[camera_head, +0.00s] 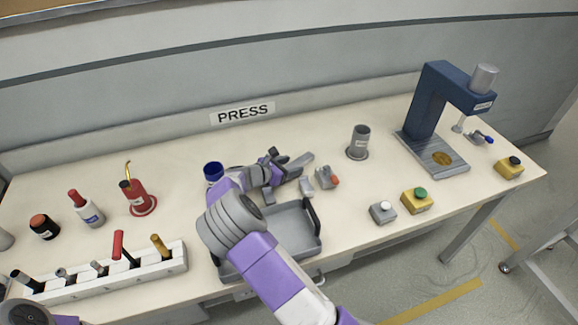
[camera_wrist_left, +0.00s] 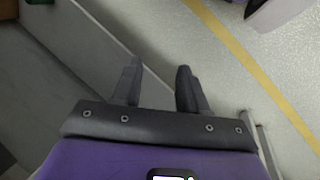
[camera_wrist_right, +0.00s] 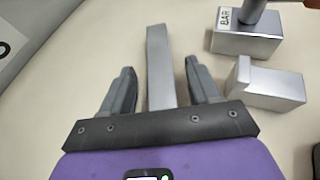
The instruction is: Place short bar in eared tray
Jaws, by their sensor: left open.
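A plain grey metal bar (camera_head: 299,160), which I take as the short bar, lies on the table beyond the tray. My right gripper (camera_head: 279,172) is open over it. In the right wrist view the bar (camera_wrist_right: 161,60) runs between the two fingers (camera_wrist_right: 160,72) with a gap on each side; its near end is hidden by the gripper. The grey eared tray (camera_head: 298,238) with dark handles stands at the table's front, partly hidden by my right arm. My left gripper (camera_wrist_left: 157,85) is open and empty, above the floor.
A block labelled BAR (camera_wrist_right: 240,38) and a stepped grey block (camera_wrist_right: 268,86) sit close right of my right gripper. A grey cup (camera_head: 359,142), button boxes (camera_head: 417,200) and a blue press (camera_head: 428,105) stand right. A white tool rack (camera_head: 150,265) stands left.

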